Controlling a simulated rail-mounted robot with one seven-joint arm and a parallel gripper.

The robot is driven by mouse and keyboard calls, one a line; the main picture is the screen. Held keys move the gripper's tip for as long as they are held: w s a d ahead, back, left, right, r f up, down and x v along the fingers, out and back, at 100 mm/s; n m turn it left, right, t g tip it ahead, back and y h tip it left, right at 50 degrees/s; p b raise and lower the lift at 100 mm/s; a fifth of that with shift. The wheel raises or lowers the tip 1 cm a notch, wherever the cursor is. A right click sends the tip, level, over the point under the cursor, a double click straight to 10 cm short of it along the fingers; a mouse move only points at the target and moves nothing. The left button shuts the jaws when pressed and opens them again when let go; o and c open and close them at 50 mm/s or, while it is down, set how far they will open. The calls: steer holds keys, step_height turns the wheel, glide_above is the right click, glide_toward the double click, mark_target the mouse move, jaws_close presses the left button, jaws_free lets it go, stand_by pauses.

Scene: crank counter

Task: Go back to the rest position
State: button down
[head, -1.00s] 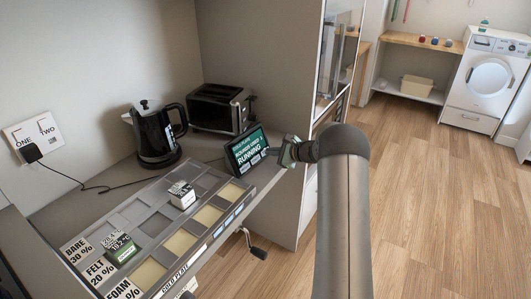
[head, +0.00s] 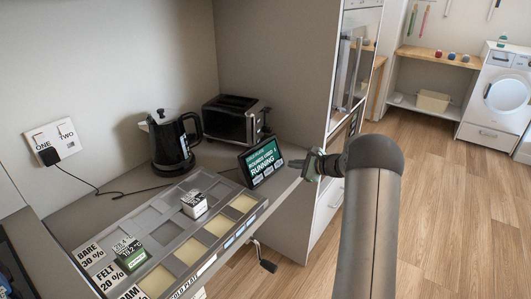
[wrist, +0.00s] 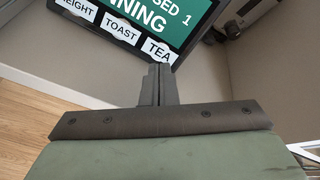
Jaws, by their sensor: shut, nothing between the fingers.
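My gripper (head: 300,163) is at the right of the counter in the head view, just right of a tilted display screen (head: 262,163) reading RUNNING. In the wrist view my gripper's fingers (wrist: 158,82) are together with nothing between them. The screen (wrist: 140,25) stands beyond the fingertips there, with labels such as TOAST and TEA along its lower edge. I cannot tell the exact gap between fingertips and screen.
A black kettle (head: 172,143) and a toaster (head: 234,120) stand behind the tray (head: 170,232). A crank (head: 263,258) sticks out in front. The floor at right is clear.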

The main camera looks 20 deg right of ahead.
steer(key=s+a+r+n+g+p, duration=0.1)
steer(key=s+a+r+n+g, duration=0.35)
steer(key=s+a, duration=0.5)
steer(key=s+a+r+n+g, duration=0.3)
steer(key=s+a+n, duration=0.4)
steer(key=a, duration=0.4)
steer(key=s+a+n+g+h+p, duration=0.1)
steer(key=s+n+g+h, duration=0.2)
steer(key=s, duration=2.5)
steer(key=n+h, duration=0.4)
steer(key=n, duration=0.4)
steer(key=shift+s+a, duration=0.25)
steer(key=shift+a, duration=0.1)
steer(key=shift+f+g, duration=0.1)
steer(key=shift+g, duration=0.15)
